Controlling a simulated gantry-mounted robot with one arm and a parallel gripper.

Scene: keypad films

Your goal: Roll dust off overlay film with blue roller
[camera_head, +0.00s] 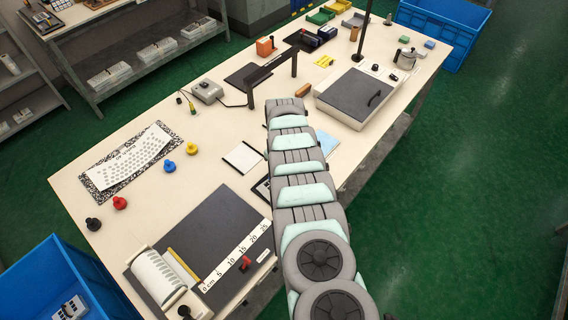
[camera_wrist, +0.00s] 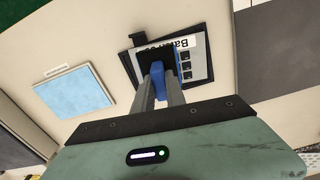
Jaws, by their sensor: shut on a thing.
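My gripper (camera_wrist: 165,88) is shut on the blue roller (camera_wrist: 185,84) in the wrist view. The roller's blue handle shows beside and between the fingers, and a dark part shows at the fingertips. The roller is over a dark-framed panel (camera_wrist: 132,66) with a pale film (camera_wrist: 199,68) that bears black squares and a partly covered label. Whether the roller touches the film I cannot tell. In the head view a corner of the dark-framed panel (camera_head: 262,188) shows beside my arm, which hides the rest, the roller and my gripper.
A light-blue pad (camera_wrist: 75,92) lies left of the panel in the wrist view, partly hidden by my arm in the head view (camera_head: 327,142). A white sheet (camera_head: 243,157), a dark mat (camera_head: 215,235) and a black arch (camera_head: 272,78) stand around.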

